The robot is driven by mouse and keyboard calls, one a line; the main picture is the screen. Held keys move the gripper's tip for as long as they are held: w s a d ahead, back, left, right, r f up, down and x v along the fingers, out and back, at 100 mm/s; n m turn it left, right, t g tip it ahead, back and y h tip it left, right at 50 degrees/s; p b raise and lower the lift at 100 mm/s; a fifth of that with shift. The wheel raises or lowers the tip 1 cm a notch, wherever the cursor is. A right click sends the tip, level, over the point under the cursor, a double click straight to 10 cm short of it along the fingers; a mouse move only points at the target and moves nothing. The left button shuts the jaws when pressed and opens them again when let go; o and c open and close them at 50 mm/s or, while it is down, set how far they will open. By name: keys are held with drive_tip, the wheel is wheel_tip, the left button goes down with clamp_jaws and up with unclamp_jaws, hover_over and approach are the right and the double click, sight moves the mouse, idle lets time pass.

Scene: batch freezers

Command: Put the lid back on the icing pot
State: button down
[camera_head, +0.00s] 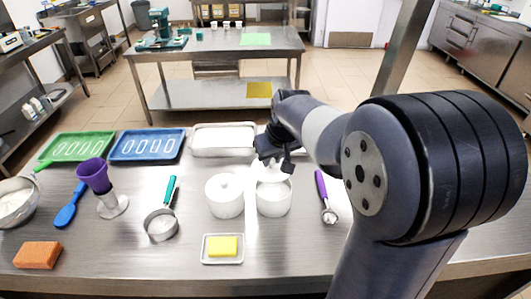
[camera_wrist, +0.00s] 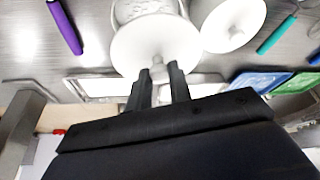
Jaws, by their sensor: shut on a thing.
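Two white pots stand side by side on the steel worktop. The left pot (camera_head: 224,198) has its knobbed lid on; this lidded pot also shows in the wrist view (camera_wrist: 232,22). The right pot (camera_head: 274,201) is under my gripper (camera_head: 272,163). In the wrist view, my gripper (camera_wrist: 159,77) is shut on the knob of a round white lid (camera_wrist: 155,42). The lid is over the right pot and partly hides it. I cannot tell whether the lid touches the rim. No label shows which pot holds icing.
A butter dish (camera_head: 222,259) stands in front of the pots, and a white tray (camera_head: 224,154) behind. A purple-handled scoop (camera_head: 322,188) lies to the right. A green-handled pan (camera_head: 161,225) lies to the left. Green (camera_head: 76,160) and blue trays (camera_head: 147,157) lie farther left.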

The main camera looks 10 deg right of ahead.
sight(277, 172)
drive_tip(key=shift+s+d, duration=0.25)
drive_tip(key=shift+d, duration=0.1)
drive_tip(key=shift+f+b, duration=2.5)
drive_tip(key=shift+f, duration=0.7)
drive_tip(key=shift+f, duration=0.15)
drive_tip(key=c, duration=1.2)
unclamp_jaws()
drive_tip(key=shift+o, duration=0.4)
drive_tip(key=o, duration=0.4)
